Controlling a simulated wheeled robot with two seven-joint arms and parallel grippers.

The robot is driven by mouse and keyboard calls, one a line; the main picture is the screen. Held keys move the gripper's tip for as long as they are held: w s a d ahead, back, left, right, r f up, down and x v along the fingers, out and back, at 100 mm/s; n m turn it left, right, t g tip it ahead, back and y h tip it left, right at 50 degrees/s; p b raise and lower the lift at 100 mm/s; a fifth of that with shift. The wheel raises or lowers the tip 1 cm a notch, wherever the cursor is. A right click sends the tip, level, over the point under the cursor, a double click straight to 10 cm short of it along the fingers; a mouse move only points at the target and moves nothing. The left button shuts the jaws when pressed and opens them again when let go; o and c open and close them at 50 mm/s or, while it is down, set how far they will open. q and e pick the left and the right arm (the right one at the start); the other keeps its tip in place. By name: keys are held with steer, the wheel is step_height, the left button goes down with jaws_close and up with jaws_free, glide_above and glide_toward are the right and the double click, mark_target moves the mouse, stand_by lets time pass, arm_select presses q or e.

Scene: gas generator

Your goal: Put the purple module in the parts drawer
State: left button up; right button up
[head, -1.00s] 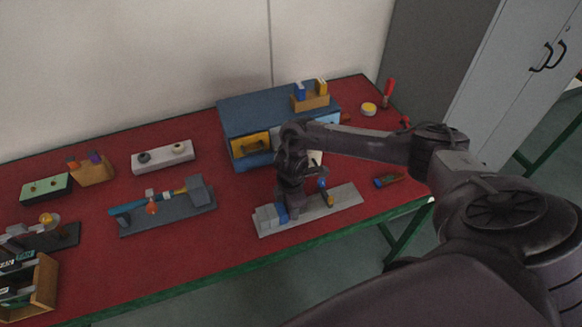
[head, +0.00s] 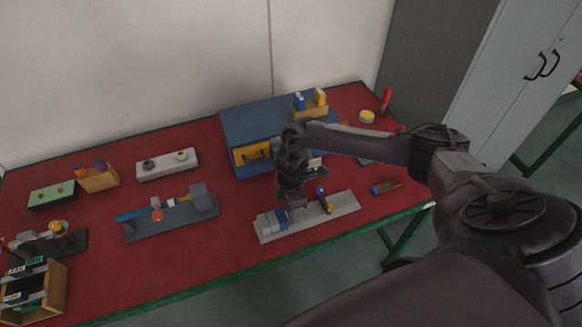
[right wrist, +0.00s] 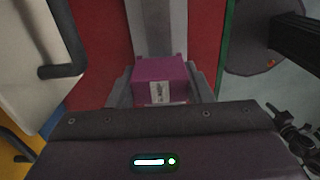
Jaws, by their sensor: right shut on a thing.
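The purple module (right wrist: 160,80), a small block with a white label, shows in the right wrist view between the fingers of my right gripper (right wrist: 163,92). The gripper is shut on it. In the head view my right gripper (head: 293,200) is over the grey rail base (head: 342,205), and the module is hard to make out there. I cannot tell whether the module touches the rail. The blue cabinet (head: 243,122) behind holds a yellow-fronted drawer (head: 251,153) with a dark handle, which looks shut. My left gripper is not in view.
Blue and grey blocks (head: 270,222) stand on the rail's left end. A small holder (head: 310,110) sits on the cabinet. A grey fixture (head: 170,217), a white strip (head: 167,164) and a wooden box (head: 48,297) stand to the left. Red table (head: 200,262) is clear in front.

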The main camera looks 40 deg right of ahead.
step_height(320, 180, up, 2)
steer(key=shift+r+p, duration=0.1)
steer(key=shift+p, duration=0.65)
